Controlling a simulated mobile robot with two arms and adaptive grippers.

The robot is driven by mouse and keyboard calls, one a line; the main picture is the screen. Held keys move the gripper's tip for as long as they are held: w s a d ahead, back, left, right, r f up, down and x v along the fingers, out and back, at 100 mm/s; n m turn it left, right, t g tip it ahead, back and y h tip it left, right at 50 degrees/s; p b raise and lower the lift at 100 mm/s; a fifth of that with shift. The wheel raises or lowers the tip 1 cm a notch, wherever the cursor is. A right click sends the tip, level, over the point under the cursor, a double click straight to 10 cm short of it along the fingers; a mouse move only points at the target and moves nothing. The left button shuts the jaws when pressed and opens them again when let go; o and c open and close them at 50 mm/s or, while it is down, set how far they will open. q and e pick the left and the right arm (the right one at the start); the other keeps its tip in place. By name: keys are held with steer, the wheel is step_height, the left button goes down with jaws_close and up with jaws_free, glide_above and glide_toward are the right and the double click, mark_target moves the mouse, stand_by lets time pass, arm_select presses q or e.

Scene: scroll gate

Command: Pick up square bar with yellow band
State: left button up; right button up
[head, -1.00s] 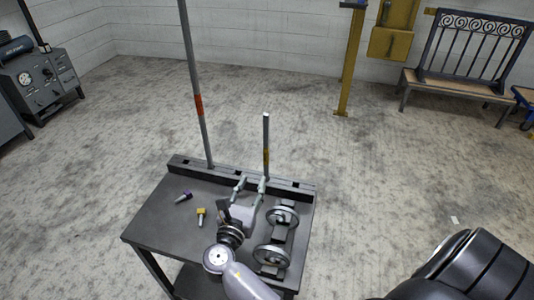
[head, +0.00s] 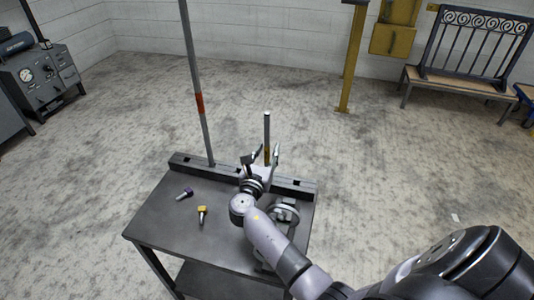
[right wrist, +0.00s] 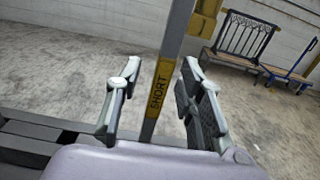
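The square bar with the yellow band (head: 267,130) stands upright in the slotted rail at the back of the table. In the right wrist view the bar (right wrist: 174,50) rises between my fingers, and its yellow band (right wrist: 159,90) reads "SHORT". My right gripper (head: 263,157) is open around the bar at the height of the band; the wrist view shows gaps between the bar and both fingers (right wrist: 160,95). The bar's foot is hidden behind my gripper. My left gripper is not in view.
A taller bar with a red band (head: 199,104) stands in the same rail (head: 222,173), to the left.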

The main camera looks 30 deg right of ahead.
steer(key=shift+c, duration=0.4)
jaws_close()
steer(key=shift+r, duration=0.1)
stand_by(0.4)
